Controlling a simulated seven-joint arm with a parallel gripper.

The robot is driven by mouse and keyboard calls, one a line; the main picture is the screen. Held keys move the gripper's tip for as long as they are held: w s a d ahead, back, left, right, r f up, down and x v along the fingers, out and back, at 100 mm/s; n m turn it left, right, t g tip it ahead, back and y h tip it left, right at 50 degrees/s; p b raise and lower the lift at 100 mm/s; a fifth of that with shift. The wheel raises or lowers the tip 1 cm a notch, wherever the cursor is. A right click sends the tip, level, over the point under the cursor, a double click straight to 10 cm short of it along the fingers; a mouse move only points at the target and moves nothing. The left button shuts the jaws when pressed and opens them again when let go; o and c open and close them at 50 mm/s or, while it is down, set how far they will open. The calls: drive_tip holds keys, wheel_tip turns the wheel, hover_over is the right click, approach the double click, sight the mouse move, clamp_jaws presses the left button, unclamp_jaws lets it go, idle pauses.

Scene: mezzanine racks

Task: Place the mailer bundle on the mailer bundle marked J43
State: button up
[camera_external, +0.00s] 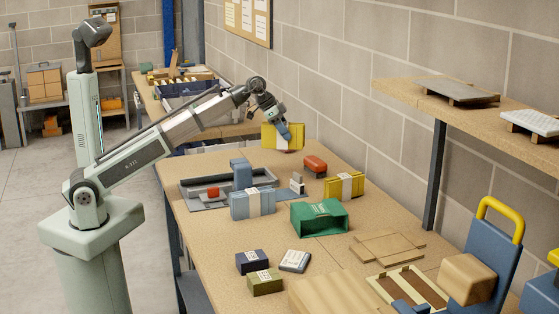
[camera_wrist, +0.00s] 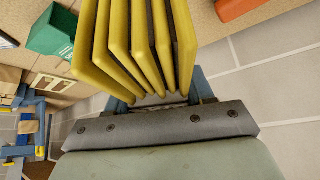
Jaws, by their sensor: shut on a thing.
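A yellow mailer bundle (camera_external: 270,138) is held in my gripper (camera_external: 290,133), raised above the far part of the table. In the wrist view this bundle (camera_wrist: 135,45) is several yellow slabs side by side, and my blue fingers (camera_wrist: 160,95) are partly hidden behind it. A second yellow bundle (camera_external: 332,188) with a white band and label stands on the table, to the right of and below my gripper in the picture. A blue bundle (camera_external: 239,207) with a white band and label stands left of it. The label marks are too small to read, so I cannot tell which is J43.
A green open box (camera_external: 320,219) stands in front of the second yellow bundle. An orange-red box (camera_external: 315,164) lies behind it. A grey tray (camera_external: 197,202) is at the left. Small boxes (camera_external: 252,262), cardboard sheets (camera_external: 388,247) and a shelf post (camera_external: 434,175) are nearer or right.

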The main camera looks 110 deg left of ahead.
drive_tip(key=w+d+r+m+h, duration=0.1)
drive_tip(key=w+d+r+m, duration=0.15)
drive_tip(key=d, duration=1.25)
drive_tip(key=m+h, duration=0.1)
hover_over(255, 192)
drive_tip(key=f, duration=0.2)
drive_tip(key=shift+a+f, duration=0.1)
drive_tip(key=shift+f, duration=4.5)
drive_tip(key=shift+f, duration=0.15)
drive_tip(key=o, duration=1.1)
drive_tip(key=v, duration=1.2)
drive_tip(key=shift+s, duration=0.2)
